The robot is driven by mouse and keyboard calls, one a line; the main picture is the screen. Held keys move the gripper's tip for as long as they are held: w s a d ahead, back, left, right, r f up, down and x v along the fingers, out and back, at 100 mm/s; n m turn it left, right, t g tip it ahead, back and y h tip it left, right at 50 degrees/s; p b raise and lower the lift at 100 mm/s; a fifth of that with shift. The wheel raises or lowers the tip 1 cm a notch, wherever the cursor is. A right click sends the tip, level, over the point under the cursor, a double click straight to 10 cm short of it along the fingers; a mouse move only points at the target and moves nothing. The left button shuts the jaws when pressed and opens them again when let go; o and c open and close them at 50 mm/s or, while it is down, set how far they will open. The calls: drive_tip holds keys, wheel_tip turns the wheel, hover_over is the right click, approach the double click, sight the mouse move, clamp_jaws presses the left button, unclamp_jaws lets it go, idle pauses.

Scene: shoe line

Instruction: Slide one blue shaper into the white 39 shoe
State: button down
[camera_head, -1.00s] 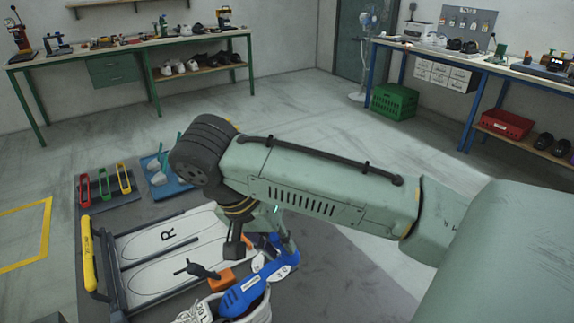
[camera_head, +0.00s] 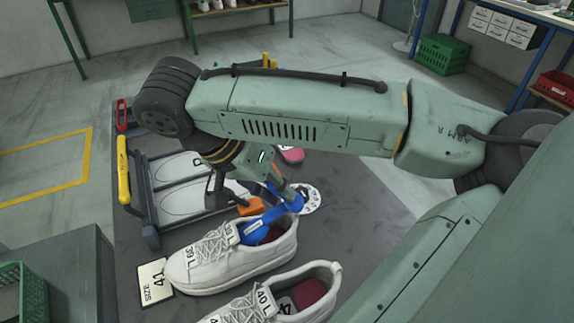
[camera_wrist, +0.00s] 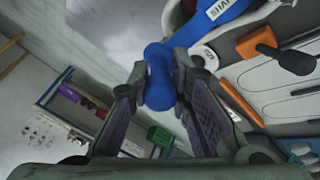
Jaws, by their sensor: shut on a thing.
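The white shoe (camera_head: 215,262) marked 39 lies on the grey mat, its toe to the lower left. The blue shaper (camera_head: 255,232) slants down into its opening; its front end is hidden by the shoe, so its depth is unclear. My gripper (camera_head: 288,198) is shut on the shaper's upper end above the heel side. In the wrist view the shaper's rounded blue end (camera_wrist: 158,85) sits between my gripper's fingers (camera_wrist: 155,110), and its labelled body (camera_wrist: 222,14) shows at the top. A second white shoe (camera_head: 322,275), marked 40, lies nearer the camera.
A size 41 card (camera_head: 154,281) lies by the toe. An orange block with a dark handle (camera_head: 249,207) and a measuring board (camera_head: 180,212) with a yellow bar (camera_head: 123,170) are behind the shoe. A round white dial (camera_head: 312,199) and a pink item (camera_head: 292,154) lie near my gripper.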

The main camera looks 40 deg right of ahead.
sight(278, 212)
drive_tip(key=shift+w+a+f+b, duration=0.3)
drive_tip(key=shift+a+f, duration=0.25)
drive_tip(key=shift+a, duration=0.25)
drive_tip(key=shift+w+a+f, duration=0.1)
drive_tip(key=shift+a+f, duration=0.15)
drive_tip(key=shift+f, duration=0.25)
drive_tip(key=shift+s+d+f+t+y+b, duration=0.1)
drive_tip(key=shift+f+t+y+b, duration=0.05)
drive_tip(key=shift+f+y, duration=0.3)
drive_tip(key=shift+s+d+f+t+y+b, duration=0.1)
drive_tip(key=shift+f+t+y+b, duration=0.05)
drive_tip(key=shift+f+y, duration=0.25)
drive_tip(key=shift+s+d+f+t+y+b, duration=0.1)
drive_tip(key=shift+d+f+t+y+b, duration=0.25)
drive_tip(key=shift+f+y, duration=0.55)
drive_tip(key=shift+s+d+f+t+y+b, duration=0.15)
drive_tip(key=shift+d+f+y, duration=0.35)
drive_tip(key=shift+f, duration=0.7)
drive_tip(key=shift+s+f, duration=0.1)
drive_tip(key=shift+f, duration=0.05)
drive_tip(key=c, duration=1.5)
unclamp_jaws()
drive_tip(key=shift+f+y, duration=0.1)
drive_tip(key=shift+y, duration=0.15)
drive_tip(key=shift+o, duration=0.4)
drive_tip(key=shift+r, duration=0.2)
